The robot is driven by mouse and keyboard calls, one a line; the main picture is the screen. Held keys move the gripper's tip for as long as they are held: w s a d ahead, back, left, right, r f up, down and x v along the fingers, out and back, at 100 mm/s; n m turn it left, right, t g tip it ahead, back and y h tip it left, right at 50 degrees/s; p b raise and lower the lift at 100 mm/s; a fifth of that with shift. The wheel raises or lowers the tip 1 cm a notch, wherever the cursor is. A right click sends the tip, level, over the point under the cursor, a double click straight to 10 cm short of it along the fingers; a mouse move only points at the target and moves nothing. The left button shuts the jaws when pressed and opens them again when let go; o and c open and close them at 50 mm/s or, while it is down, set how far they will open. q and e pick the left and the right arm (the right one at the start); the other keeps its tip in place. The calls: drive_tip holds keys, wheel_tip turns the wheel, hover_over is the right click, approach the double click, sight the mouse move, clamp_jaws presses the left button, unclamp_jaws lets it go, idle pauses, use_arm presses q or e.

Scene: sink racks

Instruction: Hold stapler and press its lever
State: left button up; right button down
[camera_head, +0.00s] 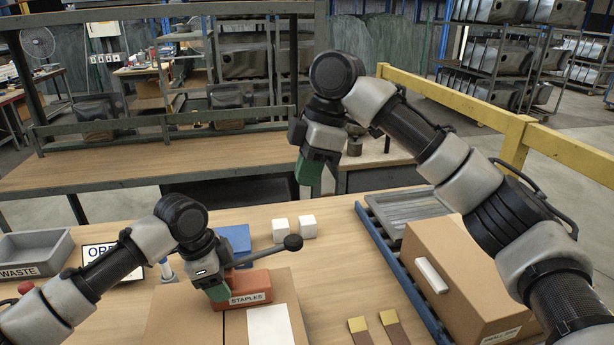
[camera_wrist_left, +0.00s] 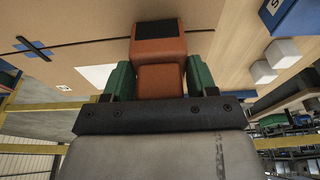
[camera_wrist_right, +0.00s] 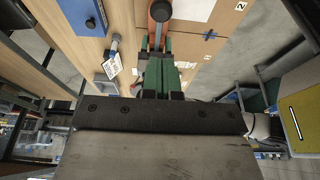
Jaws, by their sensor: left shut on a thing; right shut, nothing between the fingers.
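The orange stapler (camera_head: 250,283), labelled STAPLES, sits on a flat cardboard box (camera_head: 184,318). Its grey lever (camera_head: 262,255) with a black ball knob (camera_head: 293,242) sticks up to the right. My left gripper (camera_head: 217,291) is shut on the stapler's body; in the left wrist view the orange body (camera_wrist_left: 160,80) lies between the green fingers. My right gripper (camera_head: 309,172) is shut and empty, raised well above and behind the lever. In the right wrist view the black knob (camera_wrist_right: 160,11) shows beyond the closed green fingertips (camera_wrist_right: 159,62).
A labelled cardboard carton (camera_head: 458,275) stands on a blue-railed conveyor (camera_head: 393,258) at the right. Two white cubes (camera_head: 294,228) and a blue block (camera_head: 235,242) lie behind the stapler. A grey WASTE bin (camera_head: 38,247) is at the left.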

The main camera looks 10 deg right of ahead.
drive_tip(key=x, duration=0.9)
drive_tip(key=shift+d+f, duration=0.3)
drive_tip(key=shift+f, duration=0.8)
use_arm(q)
drive_tip(key=shift+d, duration=0.1)
drive_tip(key=shift+r, duration=0.1)
use_arm(e)
wheel_tip(320, 180, down, 6)
drive_tip(key=d+y, duration=0.2)
drive_tip(key=y, duration=0.2)
drive_tip(key=shift+s, duration=0.15)
use_arm(q)
drive_tip(key=shift+s, duration=0.1)
use_arm(e)
approach(294, 238)
drive_tip(key=d, duration=0.2)
drive_tip(key=d+r, duration=0.1)
drive_tip(key=shift+d+r, duration=0.2)
drive_tip(key=shift+d, duration=0.2)
